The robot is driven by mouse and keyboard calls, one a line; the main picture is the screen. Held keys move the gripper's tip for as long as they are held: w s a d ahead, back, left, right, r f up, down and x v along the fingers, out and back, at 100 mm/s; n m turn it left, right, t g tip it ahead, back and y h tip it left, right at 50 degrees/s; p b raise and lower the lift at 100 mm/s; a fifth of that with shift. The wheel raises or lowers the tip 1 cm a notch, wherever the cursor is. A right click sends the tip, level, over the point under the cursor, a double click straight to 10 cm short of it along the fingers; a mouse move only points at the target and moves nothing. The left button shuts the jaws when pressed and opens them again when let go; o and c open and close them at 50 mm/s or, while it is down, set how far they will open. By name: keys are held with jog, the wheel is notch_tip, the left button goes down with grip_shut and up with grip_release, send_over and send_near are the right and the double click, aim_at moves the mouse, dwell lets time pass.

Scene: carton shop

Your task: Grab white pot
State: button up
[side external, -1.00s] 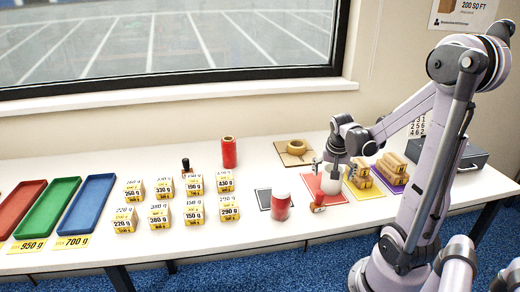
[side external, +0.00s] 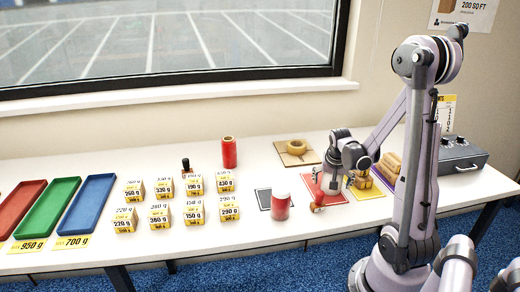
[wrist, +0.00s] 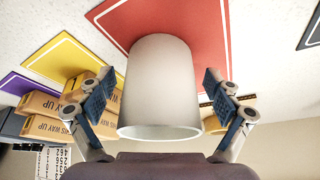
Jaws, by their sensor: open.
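The white pot (wrist: 160,85) stands on the red mat (wrist: 205,25) and shows large in the wrist view. In the side external view the pot (side external: 330,187) is mostly hidden behind my wrist and gripper. My gripper (wrist: 158,88) is open, with one blue-padded finger on each side of the pot. Gaps show between the pads and the pot's wall, so it is not clamped. In the side external view my gripper (side external: 328,172) is low over the red mat.
A red-and-white jar (side external: 280,206) stands left of the red mat, by a black-edged mat (side external: 263,198). Cartons (side external: 364,186) lie close on the right. A small orange-brown item (side external: 317,208) lies at the mat's front.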

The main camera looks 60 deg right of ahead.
jog(key=c, duration=1.3)
jog(key=shift+r, duration=0.1)
